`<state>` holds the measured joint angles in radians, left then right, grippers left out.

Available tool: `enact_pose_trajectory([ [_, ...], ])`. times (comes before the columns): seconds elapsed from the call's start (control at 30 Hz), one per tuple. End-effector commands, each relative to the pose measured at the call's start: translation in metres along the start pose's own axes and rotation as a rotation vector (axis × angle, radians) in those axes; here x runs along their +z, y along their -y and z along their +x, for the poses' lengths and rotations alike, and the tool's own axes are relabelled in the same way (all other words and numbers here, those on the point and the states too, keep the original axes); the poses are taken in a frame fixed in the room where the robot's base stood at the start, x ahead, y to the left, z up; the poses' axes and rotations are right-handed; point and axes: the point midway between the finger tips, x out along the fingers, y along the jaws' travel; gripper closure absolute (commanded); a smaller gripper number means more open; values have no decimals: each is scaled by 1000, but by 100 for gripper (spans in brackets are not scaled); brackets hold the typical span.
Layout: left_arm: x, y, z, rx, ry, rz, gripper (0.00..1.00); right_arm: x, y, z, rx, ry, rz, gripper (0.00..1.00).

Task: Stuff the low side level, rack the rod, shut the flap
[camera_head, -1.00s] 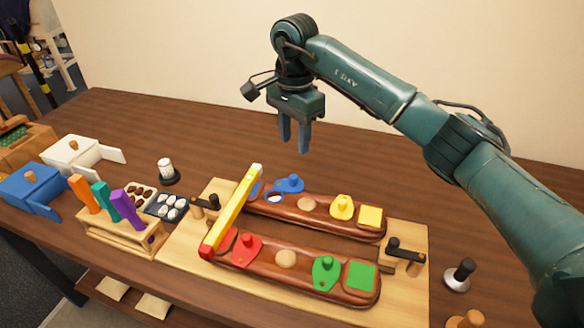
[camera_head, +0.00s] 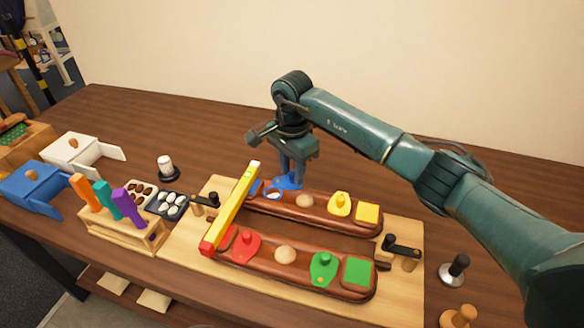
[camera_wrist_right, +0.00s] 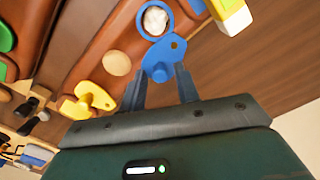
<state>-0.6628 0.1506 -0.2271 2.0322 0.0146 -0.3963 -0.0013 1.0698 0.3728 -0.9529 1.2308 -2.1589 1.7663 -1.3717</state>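My right gripper (camera_head: 291,174) is low over the blue flap (camera_head: 283,184) on the far brown panel (camera_head: 322,210). In the right wrist view its fingers (camera_wrist_right: 158,80) are apart, one on each side of the blue flap's knob (camera_wrist_right: 160,71); contact is unclear. The blue flap is swung aside from its blue-ringed hole (camera_head: 273,194), which shows white filling (camera_wrist_right: 156,20). A yellow bar (camera_head: 232,208) with a red end lies across the left ends of both panels. Orange, teal and purple handled rods (camera_head: 127,207) stand in a wooden rack (camera_head: 124,234). My left gripper is out of view.
The near panel (camera_head: 300,276) has red (camera_head: 246,245) and green flaps (camera_head: 323,267); the far one also has a yellow flap (camera_head: 340,203). Trays of brown and white lumps (camera_head: 172,204), a white-topped post (camera_head: 166,166) and open boxes (camera_head: 35,186) stand left. The table behind is clear.

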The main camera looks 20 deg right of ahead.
Motion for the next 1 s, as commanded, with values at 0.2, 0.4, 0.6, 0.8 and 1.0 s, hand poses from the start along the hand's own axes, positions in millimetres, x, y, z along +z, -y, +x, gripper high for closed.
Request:
enact_pose_trajectory([
  [0.2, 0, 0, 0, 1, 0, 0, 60, 0, 0, 0, 0, 0, 0, 86],
  [0.4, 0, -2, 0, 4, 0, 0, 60, 0, 0, 0, 0, 0, 0, 100],
  [0.6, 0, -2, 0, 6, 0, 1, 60, 0, 0, 0, 0, 0, 6, 100],
  [0.8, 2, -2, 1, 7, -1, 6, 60, 2, -1, 0, 0, -1, 61, 100],
  [1.0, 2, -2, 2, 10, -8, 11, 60, 5, -4, 1, 0, -1, 191, 100],
])
